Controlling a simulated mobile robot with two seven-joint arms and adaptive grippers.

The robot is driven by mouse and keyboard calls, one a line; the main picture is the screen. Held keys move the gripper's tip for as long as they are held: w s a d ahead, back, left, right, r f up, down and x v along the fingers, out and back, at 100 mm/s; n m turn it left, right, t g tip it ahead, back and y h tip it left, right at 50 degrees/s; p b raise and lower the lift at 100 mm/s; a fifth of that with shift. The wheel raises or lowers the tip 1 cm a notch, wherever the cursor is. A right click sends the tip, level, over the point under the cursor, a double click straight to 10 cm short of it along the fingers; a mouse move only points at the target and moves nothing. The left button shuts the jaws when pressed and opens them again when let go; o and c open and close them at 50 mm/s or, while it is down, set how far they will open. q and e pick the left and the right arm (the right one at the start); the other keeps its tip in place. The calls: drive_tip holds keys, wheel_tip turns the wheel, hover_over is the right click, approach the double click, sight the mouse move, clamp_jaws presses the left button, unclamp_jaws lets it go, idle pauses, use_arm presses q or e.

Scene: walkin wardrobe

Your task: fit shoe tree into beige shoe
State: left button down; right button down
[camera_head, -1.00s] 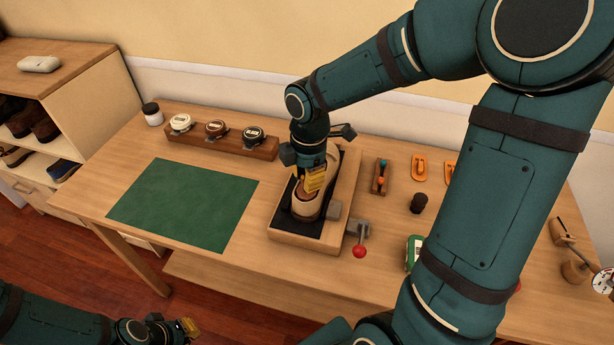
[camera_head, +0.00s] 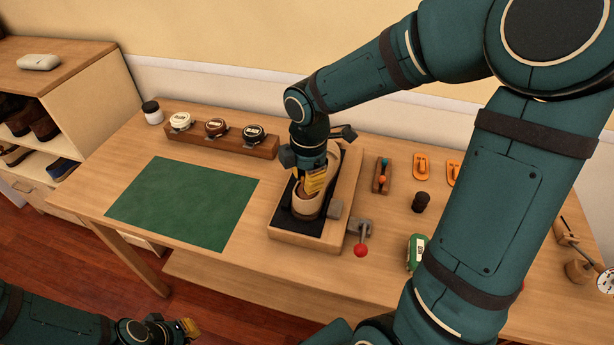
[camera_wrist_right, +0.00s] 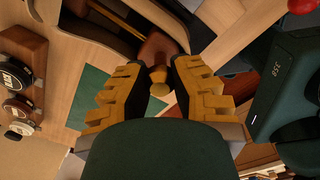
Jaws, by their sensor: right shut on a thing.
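The beige shoe (camera_head: 306,208) sits in a wooden holder (camera_head: 288,238) with a black bed, beside a clamp with a red knob (camera_head: 360,250). My right gripper (camera_head: 316,184) is over the shoe's opening, pointing down. In the right wrist view its yellow fingers (camera_wrist_right: 158,85) are shut around the wooden knob of the shoe tree (camera_wrist_right: 158,48), whose brown body extends beyond. The head view shows brown inside the shoe's opening; how deep the tree sits is hidden. My left gripper (camera_head: 188,328) is low at the left, away from the table; its finger gap is unclear.
A green mat (camera_head: 183,205) lies clear at the left of the table. A rack with several polish tins (camera_head: 216,128) stands behind it. Orange pieces (camera_head: 421,166), a dark knob-shaped item (camera_head: 420,202) and a green item (camera_head: 416,252) lie right of the holder.

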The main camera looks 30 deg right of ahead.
drive_tip(key=shift+d+f, duration=0.1)
drive_tip(key=shift+f, duration=0.1)
drive_tip(key=c, duration=0.9)
unclamp_jaws()
drive_tip(key=shift+w+d+f, duration=0.1)
drive_tip(key=shift+w, duration=0.05)
drive_tip(key=o, duration=0.5)
drive_tip(key=shift+r, duration=0.2)
wheel_tip(320, 180, up, 5)
drive_tip(key=p, duration=0.4)
drive_tip(key=shift+f+p, duration=0.1)
drive_tip(key=shift+p, duration=0.3)
drive_tip(key=shift+r+p, duration=1.9)
drive_tip(key=shift+r, duration=0.15)
drive_tip(key=shift+f, duration=0.1)
